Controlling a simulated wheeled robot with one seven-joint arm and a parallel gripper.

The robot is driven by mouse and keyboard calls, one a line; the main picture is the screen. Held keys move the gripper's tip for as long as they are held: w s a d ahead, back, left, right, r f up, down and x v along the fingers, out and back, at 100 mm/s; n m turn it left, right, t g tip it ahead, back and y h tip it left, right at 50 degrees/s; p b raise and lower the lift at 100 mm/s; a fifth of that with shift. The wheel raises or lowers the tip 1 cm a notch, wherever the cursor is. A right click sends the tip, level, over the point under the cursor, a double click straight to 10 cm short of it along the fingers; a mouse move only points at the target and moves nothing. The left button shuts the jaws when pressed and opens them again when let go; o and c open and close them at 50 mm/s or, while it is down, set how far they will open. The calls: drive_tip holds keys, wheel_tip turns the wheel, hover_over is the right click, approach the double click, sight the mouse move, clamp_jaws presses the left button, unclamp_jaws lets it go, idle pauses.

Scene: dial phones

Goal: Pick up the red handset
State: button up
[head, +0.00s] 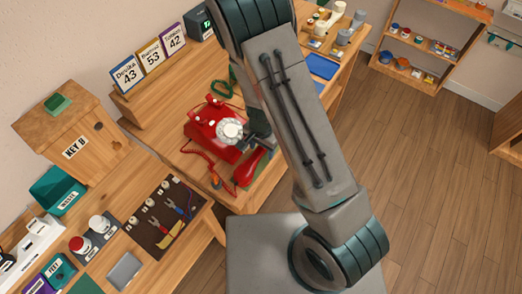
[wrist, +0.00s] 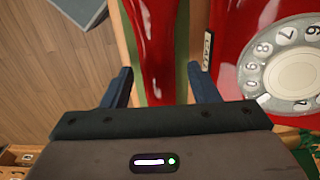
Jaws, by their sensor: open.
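The red handset (head: 248,168) lies off its cradle on the desk, on the near right side of the red dial phone (head: 211,123), on or next to a green patch. In the wrist view the handset (wrist: 157,45) runs between the two fingers of my gripper (wrist: 160,88), with a finger on each side. The fingers are open and gaps show between them and the handset. The phone body with its white dial (wrist: 288,65) is just right of the right finger. In the head view my gripper (head: 259,145) is partly hidden by my arm.
A red cord (head: 193,155) curls on the desk left of the phone. A tool mat (head: 161,216), a wooden KEY box (head: 72,135) and number cards (head: 149,59) stand left and behind. A blue tray (head: 322,66) lies farther right. The floor to the right is clear.

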drive_tip(key=shift+f, duration=0.2)
clamp_jaws()
drive_tip(key=shift+r, duration=0.15)
